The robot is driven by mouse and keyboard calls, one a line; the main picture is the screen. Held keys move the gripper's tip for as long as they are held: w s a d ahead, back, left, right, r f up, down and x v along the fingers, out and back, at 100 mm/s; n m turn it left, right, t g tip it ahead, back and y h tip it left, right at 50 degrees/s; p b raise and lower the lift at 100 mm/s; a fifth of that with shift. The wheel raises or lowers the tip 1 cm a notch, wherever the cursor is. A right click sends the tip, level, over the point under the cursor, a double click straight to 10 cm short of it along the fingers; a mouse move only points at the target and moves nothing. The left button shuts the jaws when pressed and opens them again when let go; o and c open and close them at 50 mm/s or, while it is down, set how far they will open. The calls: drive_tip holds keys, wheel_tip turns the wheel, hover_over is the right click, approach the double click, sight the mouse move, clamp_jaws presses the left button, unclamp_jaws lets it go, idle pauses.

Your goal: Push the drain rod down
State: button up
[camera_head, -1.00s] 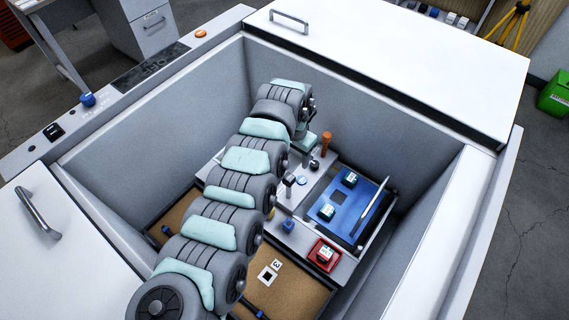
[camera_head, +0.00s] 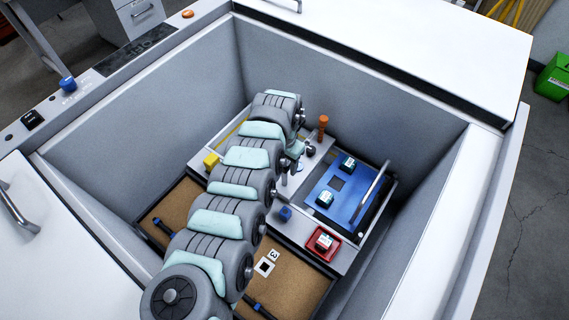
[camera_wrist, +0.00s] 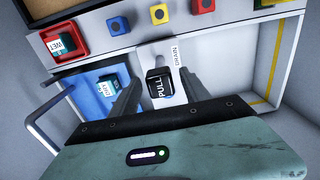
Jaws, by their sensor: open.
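The drain rod shows in the wrist view as a black square knob marked PULL (camera_wrist: 158,83), beside a white DRAIN label (camera_wrist: 177,53). My gripper (camera_wrist: 158,92) is open, with one dark finger on each side of the knob. I cannot tell whether either finger touches it. In the head view my own arm covers most of the gripper and the knob.
A blue tray (camera_wrist: 92,76) with vials and a bar handle (camera_wrist: 42,112) stands beside the knob. Red (camera_wrist: 203,5), yellow (camera_wrist: 158,14) and blue (camera_wrist: 119,25) blocks line one edge. A red holder (camera_head: 323,243) and orange-topped post (camera_head: 323,123) stand nearby. Grey walls enclose the area.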

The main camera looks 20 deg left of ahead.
clamp_jaws()
idle(0.6)
idle(0.8)
